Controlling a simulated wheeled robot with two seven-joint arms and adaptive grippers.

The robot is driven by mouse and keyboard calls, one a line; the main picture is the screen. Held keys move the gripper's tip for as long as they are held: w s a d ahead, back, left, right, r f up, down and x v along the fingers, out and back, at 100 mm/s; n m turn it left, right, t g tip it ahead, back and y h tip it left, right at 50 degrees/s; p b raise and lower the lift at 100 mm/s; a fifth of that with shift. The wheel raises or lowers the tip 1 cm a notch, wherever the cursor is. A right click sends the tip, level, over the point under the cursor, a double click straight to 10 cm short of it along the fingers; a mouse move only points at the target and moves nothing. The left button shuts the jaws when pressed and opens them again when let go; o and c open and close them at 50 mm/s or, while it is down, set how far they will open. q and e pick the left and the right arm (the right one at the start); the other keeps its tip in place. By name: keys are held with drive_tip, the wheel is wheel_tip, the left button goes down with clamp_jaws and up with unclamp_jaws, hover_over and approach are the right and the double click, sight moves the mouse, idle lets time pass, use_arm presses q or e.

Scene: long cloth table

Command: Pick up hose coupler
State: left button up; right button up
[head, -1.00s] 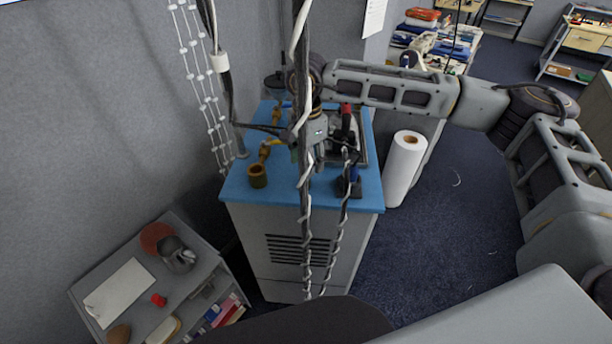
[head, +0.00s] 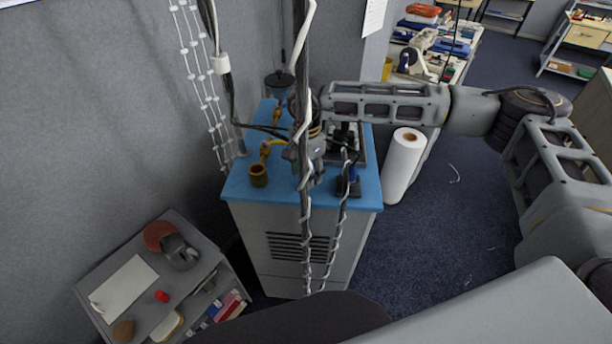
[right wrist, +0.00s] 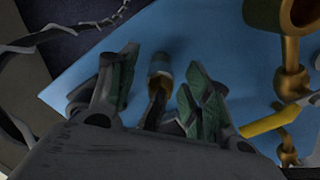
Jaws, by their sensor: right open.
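A small brass fitting with a greyish collar, which looks like the hose coupler (right wrist: 159,66), lies on the blue top in the right wrist view. It sits between the spread fingers of my right gripper (right wrist: 162,72), with a visible gap on each side. In the head view my right gripper (head: 313,178) is low over the blue cabinet top, partly behind a hanging cable. The fitting cannot be made out there. My left gripper is not in view.
A brass cup-shaped fitting (head: 258,176) and a yellow-handled valve (head: 266,149) stand left of my right gripper on the blue-topped cabinet (head: 237,186). A dark blue object (head: 348,184) is close on the right. Wrapped cables (head: 305,215) hang in front.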

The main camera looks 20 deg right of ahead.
clamp_jaws()
drive_tip(key=shift+r, duration=0.1)
wheel_tip(320, 180, up, 8)
drive_tip(key=shift+r+b, duration=0.2)
drive_tip(key=shift+b, duration=1.05)
drive_tip(key=shift+r, duration=0.75)
